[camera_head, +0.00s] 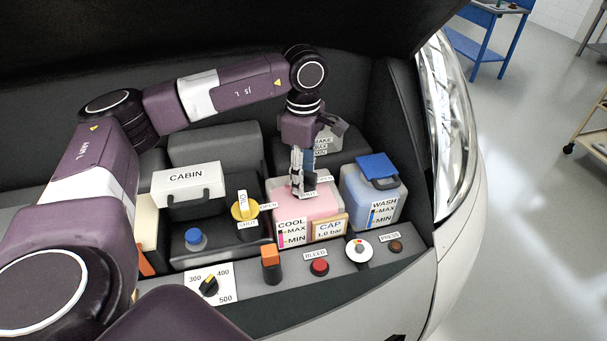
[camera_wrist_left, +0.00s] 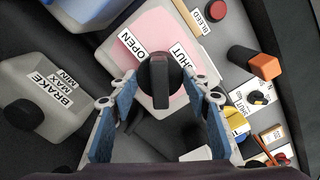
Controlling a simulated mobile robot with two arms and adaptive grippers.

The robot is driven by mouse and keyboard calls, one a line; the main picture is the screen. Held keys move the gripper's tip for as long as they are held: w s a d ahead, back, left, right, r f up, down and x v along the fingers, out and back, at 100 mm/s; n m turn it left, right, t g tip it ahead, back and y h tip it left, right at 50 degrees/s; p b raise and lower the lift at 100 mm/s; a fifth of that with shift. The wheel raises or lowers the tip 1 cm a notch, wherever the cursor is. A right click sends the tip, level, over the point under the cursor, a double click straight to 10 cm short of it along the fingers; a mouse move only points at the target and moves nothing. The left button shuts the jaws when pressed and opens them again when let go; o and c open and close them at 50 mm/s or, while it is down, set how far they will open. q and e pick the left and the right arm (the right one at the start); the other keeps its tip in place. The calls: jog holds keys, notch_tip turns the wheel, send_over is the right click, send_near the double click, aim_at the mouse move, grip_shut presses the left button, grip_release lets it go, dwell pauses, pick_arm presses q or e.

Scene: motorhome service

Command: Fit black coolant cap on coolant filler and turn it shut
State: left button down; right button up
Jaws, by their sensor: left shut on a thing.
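The pink coolant tank (camera_head: 289,207) stands in the engine bay, marked COOL with MAX and MIN. My left gripper (camera_head: 303,186) points down over its top. In the left wrist view the black coolant cap (camera_wrist_left: 160,82), round with a raised bar, sits between the blue-padded fingers, and the gripper is shut on it. The cap is over the pink tank (camera_wrist_left: 150,28), beside the OPEN (camera_wrist_left: 130,43) and SHUT (camera_wrist_left: 179,55) labels. The filler neck is hidden beneath the cap, so I cannot tell how it is seated. My right gripper is not in view.
The blue-lidded wash tank (camera_head: 375,195) stands close on the right. The brake reservoir (camera_wrist_left: 45,95) is behind. The yellow knob (camera_head: 244,206) and CABIN box (camera_head: 187,180) are left. The red BLEED button (camera_head: 319,267) and orange lever (camera_head: 270,263) are on the front panel.

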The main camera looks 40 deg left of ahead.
pick_arm(q)
jog(key=m+b, duration=0.1)
jog(key=m, duration=0.2)
jog(key=shift+f, duration=0.1)
jog(key=m, duration=0.4)
jog(key=shift+b, duration=0.3)
jog(key=c, duration=1)
grip_release()
notch_tip(320, 180, up, 8)
jog(key=shift+f, duration=0.15)
